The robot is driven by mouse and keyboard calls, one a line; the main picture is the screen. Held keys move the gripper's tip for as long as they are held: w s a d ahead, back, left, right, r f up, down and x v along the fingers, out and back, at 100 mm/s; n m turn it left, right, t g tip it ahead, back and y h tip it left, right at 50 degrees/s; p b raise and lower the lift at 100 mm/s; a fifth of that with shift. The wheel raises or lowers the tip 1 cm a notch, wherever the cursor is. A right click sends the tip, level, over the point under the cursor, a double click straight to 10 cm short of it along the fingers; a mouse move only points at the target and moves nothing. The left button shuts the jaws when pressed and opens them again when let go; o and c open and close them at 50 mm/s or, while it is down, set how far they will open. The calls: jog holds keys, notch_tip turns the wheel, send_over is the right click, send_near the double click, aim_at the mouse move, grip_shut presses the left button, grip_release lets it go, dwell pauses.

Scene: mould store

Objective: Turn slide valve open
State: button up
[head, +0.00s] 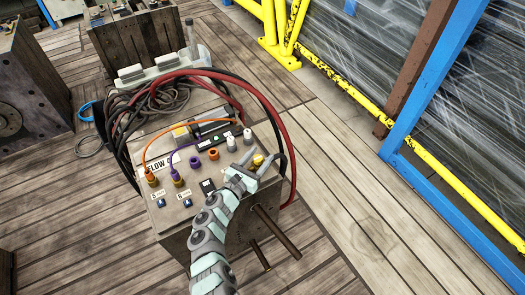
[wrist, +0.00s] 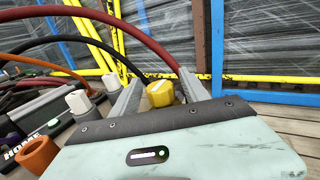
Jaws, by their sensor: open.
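A worn box-shaped unit (head: 178,221) stands on the plank floor in the head view, with a panel of knobs and plugs on top. A yellow knob (head: 258,160) sits near the panel's right corner; I cannot read a label that marks it as the slide valve. My gripper (head: 256,163) is at this corner. In the wrist view the yellow knob (wrist: 160,94) lies between the two open fingers, with gaps on both sides. Its base is hidden behind the gripper's dark front edge.
Orange and purple cables cross the panel. Red and black hoses (head: 268,105) arch behind and beside it. Two rods (head: 277,231) stick out at the front. Floor to the right is clear.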

aim_at(255, 162)
jog(key=p+v, duration=0.3)
jog(key=v, duration=0.5)
jog(key=shift+r, duration=0.15)
jog(key=shift+s+a, duration=0.2)
jog(key=shift+s, duration=0.15)
